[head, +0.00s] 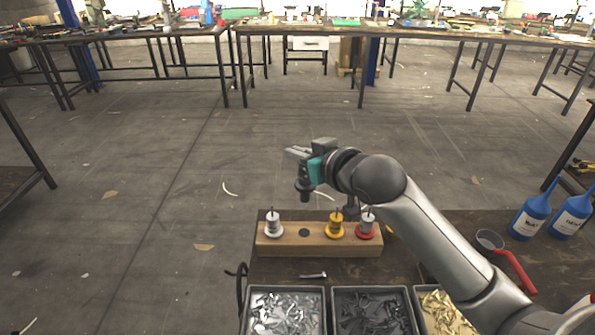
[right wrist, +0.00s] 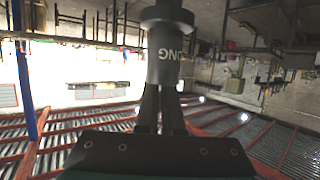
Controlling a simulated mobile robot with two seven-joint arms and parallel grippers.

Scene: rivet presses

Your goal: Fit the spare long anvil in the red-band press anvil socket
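My right gripper (head: 304,175) is level above the bench, its arm coming in from the right. It is shut on a dark cylindrical anvil (head: 303,189), which hangs upright in the air above the wooden block. In the right wrist view the anvil (right wrist: 166,60) fills the top middle, with a wider collar and upside-down lettering that seems to end in "ONG". The two fingers (right wrist: 160,108) reach it close together. No press with a red band or anvil socket can be made out. My left gripper is out of view.
A wooden block (head: 320,249) holds white-, yellow- and red-based metal pieces and one dark round spot (head: 304,232). A bolt (head: 313,275) lies before it. Trays of silver (head: 284,291), dark and brass bits stand in front. Blue bottles (head: 530,217) and a red-handled pan (head: 513,268) are at right.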

